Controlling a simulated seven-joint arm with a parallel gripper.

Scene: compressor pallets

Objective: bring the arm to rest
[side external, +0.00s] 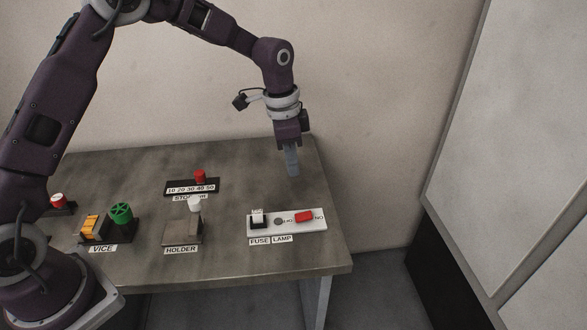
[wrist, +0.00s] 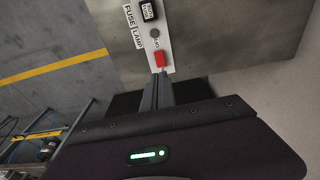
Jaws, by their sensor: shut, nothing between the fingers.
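My gripper (side external: 292,172) points down over the right rear part of the table, behind the fuse and lamp panel. Its fingers are shut with nothing between them. In the wrist view the shut fingers (wrist: 158,92) reach up the picture towards the panel's red switch (wrist: 160,59). I cannot tell the exact height of the fingertips above the table. The white panel (side external: 287,226) carries a black-and-white fuse part, a small round lamp and the red switch (side external: 304,216).
The table (side external: 240,265) also holds a vice with a green wheel (side external: 121,212), a holder (side external: 182,232) with a white knob, and a numbered stop block (side external: 205,188) with a red knob. A red button (side external: 57,200) is at far left. Grey cabinets (side external: 520,110) stand at right.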

